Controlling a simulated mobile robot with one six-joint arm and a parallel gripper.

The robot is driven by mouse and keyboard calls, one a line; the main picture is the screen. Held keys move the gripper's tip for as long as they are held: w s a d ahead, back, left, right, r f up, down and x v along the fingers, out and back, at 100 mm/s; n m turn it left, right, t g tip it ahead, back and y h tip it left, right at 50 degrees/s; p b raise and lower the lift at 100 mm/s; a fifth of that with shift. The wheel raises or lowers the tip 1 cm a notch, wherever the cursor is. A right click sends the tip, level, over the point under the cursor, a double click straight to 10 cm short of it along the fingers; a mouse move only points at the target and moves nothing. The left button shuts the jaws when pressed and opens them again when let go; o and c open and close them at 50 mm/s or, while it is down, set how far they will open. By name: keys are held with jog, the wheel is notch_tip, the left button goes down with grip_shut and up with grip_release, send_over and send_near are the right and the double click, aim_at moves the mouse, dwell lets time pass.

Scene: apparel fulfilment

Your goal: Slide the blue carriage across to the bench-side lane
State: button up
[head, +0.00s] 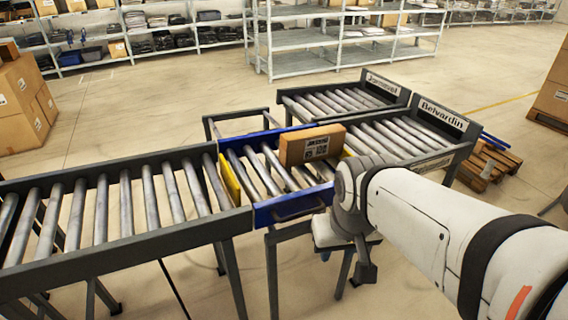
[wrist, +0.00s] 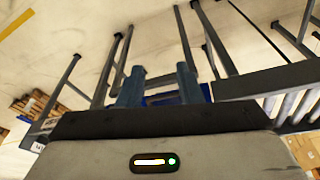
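The blue carriage (head: 262,212) is a roller section with a front handle (head: 300,205) and yellow plates at its left and right ends. It sits at the near end of its cross rails, between the left conveyor (head: 120,245) and the near Belvardin lane (head: 400,140). A brown carton (head: 312,145) lies on its rollers toward the right end. My gripper is just in front of the carriage's near right side; its fingers are hard to make out in the head view. In the wrist view my gripper (wrist: 160,82) has its fingers apart, with blue carriage parts (wrist: 163,98) showing between them.
The Jarnavel lane (head: 340,100) lies beyond the Belvardin lane. The carriage's bare rails (head: 240,113) extend behind it, with free room there. Stacked cartons (head: 22,105) stand at far left, shelving (head: 320,50) at the back, and a wooden pallet (head: 490,165) at right.

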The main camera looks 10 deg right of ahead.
jog(key=w+d+f+n+t+h+b, duration=0.1)
jog(key=w+d+f+n+t+b, duration=0.25)
jog(key=w+f+b, duration=0.3)
jog(key=w+d+f+n+t+h+b, duration=0.1)
jog(key=w+d+f+n+t+b, duration=0.15)
jog(key=w+f+n+b, duration=0.45)
jog(key=n+t+y+b, duration=0.6)
jog(key=n+y+b, duration=0.1)
jog(key=n, duration=0.4)
send_near(302, 215)
jog(key=x, duration=0.3)
jog(key=shift+m, duration=0.25)
jog(key=b+x, duration=0.1)
jog(key=x, duration=0.6)
jog(key=shift+w+a+f, duration=0.1)
jog(key=shift+w+f, duration=0.05)
jog(key=shift+w, duration=0.2)
jog(key=shift+c, duration=0.5)
grip_shut()
